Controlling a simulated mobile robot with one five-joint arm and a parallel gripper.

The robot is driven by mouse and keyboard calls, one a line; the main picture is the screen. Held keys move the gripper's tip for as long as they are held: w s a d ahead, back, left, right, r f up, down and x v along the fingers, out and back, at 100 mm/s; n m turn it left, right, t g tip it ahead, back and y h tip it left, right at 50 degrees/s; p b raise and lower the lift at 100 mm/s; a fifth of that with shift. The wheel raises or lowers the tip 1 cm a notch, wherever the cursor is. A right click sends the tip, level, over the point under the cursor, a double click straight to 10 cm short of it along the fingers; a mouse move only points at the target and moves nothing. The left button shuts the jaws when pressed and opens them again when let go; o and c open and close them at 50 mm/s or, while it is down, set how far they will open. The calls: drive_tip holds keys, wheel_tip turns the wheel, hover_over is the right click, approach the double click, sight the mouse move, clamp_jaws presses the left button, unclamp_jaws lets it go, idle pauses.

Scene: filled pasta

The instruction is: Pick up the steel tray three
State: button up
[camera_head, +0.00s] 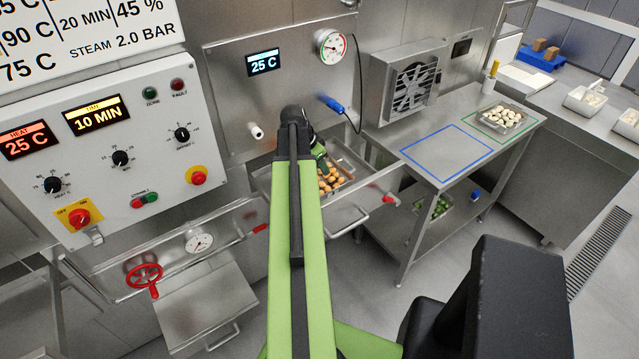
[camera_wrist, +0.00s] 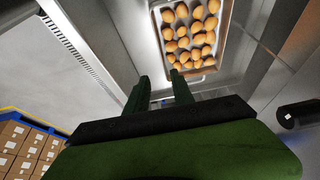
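A steel tray (camera_head: 349,166) holding several orange-brown pieces sits in the pulled-out drawer below the gauge panel. It also shows at the top of the wrist view (camera_wrist: 226,32). My gripper (camera_wrist: 159,77) is open, its two green fingers apart and empty, near that tray's lower edge. In the head view my gripper (camera_head: 321,158) is partly hidden by my arm, at the tray's left side. Contact cannot be told. Another steel tray (camera_head: 521,122) with white pieces stands on the table within a green outline. No label shows which tray is number three.
A blue outline (camera_head: 447,153) marks a bare area on the steel table. A tray with green pieces (camera_head: 437,207) and a blue item (camera_head: 476,195) are on the lower shelf. A fan unit (camera_head: 410,85) and a blue probe (camera_head: 333,104) are near the drawer.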

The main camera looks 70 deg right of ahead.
drive_tip(key=b, duration=1)
hover_over(333, 191)
drive_tip(key=w+a, duration=0.1)
drive_tip(key=f, duration=1)
drive_tip(key=shift+a+f, duration=0.2)
drive_tip(key=shift+f, duration=0.15)
drive_tip(key=shift+s+d+f, duration=0.1)
drive_tip(key=b+x, duration=0.5)
drive_tip(key=shift+w+f, duration=0.2)
drive_tip(key=shift+w, duration=0.05)
drive_tip(key=shift+r, duration=0.2)
clamp_jaws()
